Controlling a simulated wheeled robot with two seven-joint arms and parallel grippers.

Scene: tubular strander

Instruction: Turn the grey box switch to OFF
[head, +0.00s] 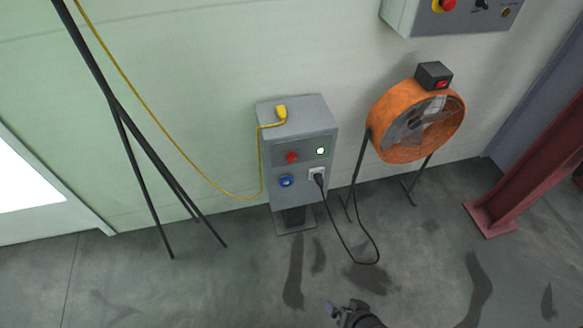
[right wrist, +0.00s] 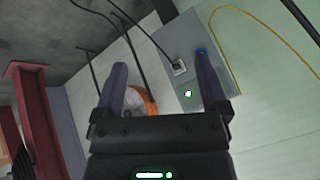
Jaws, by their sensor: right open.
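The grey box (head: 298,112) stands on a short post against the wall, left of the orange fan. Its front has a red switch (head: 291,157), a lit white lamp (head: 320,151), a blue socket (head: 286,181) and a socket with a black plug (head: 317,174). The switch's setting is too small to read. My right gripper (head: 343,306) is low at the bottom of the head view, open and empty, well apart from the box. In the right wrist view the box (right wrist: 177,41) lies beyond the fingers (right wrist: 160,66); I cannot make out the red switch there. My left gripper is not in view.
An orange fan (head: 384,104) stands right of the box; its black cable (head: 345,245) loops to the floor. A yellow cable (head: 170,138) hangs on the left near black stand legs (head: 150,170). A red steel column (head: 530,165) is far right. Floor before the box is clear.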

